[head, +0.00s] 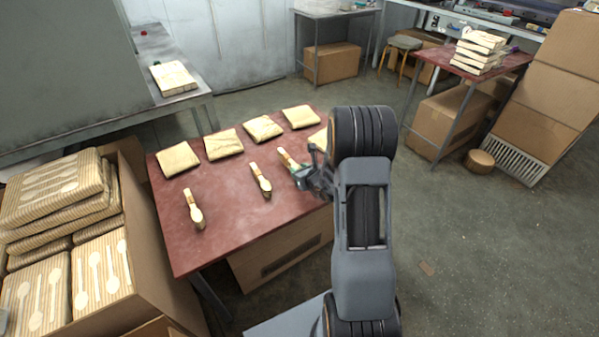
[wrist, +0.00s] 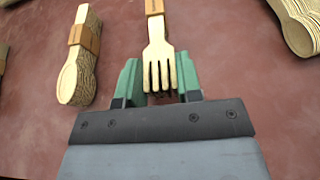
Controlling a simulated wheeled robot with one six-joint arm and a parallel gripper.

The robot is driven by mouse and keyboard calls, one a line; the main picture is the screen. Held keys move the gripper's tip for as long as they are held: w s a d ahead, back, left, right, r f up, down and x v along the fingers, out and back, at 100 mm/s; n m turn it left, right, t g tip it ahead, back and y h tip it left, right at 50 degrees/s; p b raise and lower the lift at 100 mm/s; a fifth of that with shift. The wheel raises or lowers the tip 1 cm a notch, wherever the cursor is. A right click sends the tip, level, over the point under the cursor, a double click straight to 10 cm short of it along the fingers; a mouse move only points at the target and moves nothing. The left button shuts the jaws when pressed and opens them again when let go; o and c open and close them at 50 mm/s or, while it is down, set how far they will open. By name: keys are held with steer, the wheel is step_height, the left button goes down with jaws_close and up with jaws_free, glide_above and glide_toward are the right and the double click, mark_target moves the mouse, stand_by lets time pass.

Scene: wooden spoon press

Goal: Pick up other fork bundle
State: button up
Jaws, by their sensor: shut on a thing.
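The fork bundle (wrist: 158,48) is a stack of light wooden forks with an orange-brown paper band, tines toward me in the wrist view. My gripper (wrist: 160,80) has its green fingers on both sides of the tine end and is shut on it. In the head view my gripper (head: 304,172) is at the right part of the red table, with the banded end of the bundle (head: 286,158) showing beyond it. I cannot tell whether the bundle touches the table.
A banded spoon bundle (wrist: 80,60) lies left of the forks, and another bundle (wrist: 298,22) lies at the right. On the red table (head: 226,195), two bundles (head: 194,210) (head: 260,181) and several paper-wrapped packs (head: 223,144) lie apart. An open carton (head: 160,265) of packs stands at left.

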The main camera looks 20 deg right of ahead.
steer(key=s+a+r+p, duration=0.5)
steer(key=s+r+p, duration=0.6)
steer(key=p, duration=0.5)
steer(key=shift+s+a, duration=0.4)
steer(key=shift+s, duration=0.35)
steer(key=shift+p, duration=0.35)
